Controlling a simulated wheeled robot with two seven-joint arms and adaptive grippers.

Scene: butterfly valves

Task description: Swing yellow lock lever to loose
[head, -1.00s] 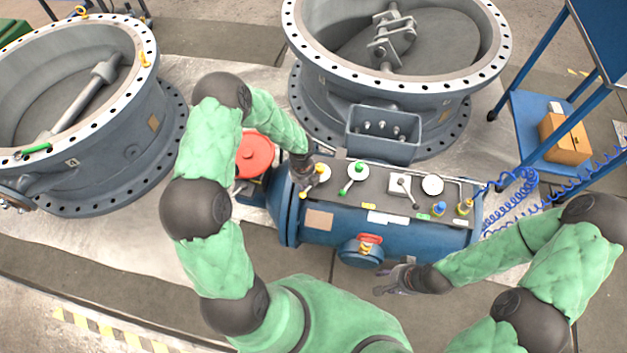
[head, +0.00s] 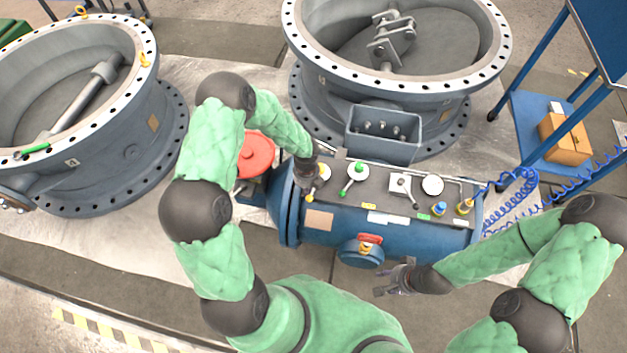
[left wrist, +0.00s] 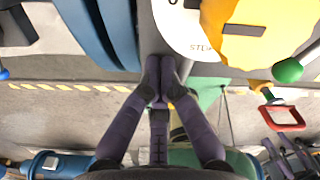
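The yellow lock lever (left wrist: 245,30) shows large at the top of the left wrist view, with a grey slot mark, over a white lettered dial (left wrist: 185,30). In the head view the yellow lever (head: 323,172) sits on a white dial at the left end of the blue cylinder's top panel, partly hidden by my left gripper. My left gripper (head: 306,184) is at the lever's left side. In the left wrist view its fingertips (left wrist: 161,68) come together beside the dial, with nothing clearly between them. Contact with the lever cannot be told. My right gripper (head: 392,281) hangs in front of the cylinder, empty.
The panel also holds a green-knobbed lever (head: 351,180), a grey lever (head: 402,188) and blue and yellow fittings. A red handwheel (head: 256,155) is left of the cylinder (head: 420,235). A red-handled valve (head: 369,241) juts from its front. Large flanged valves stand behind and left.

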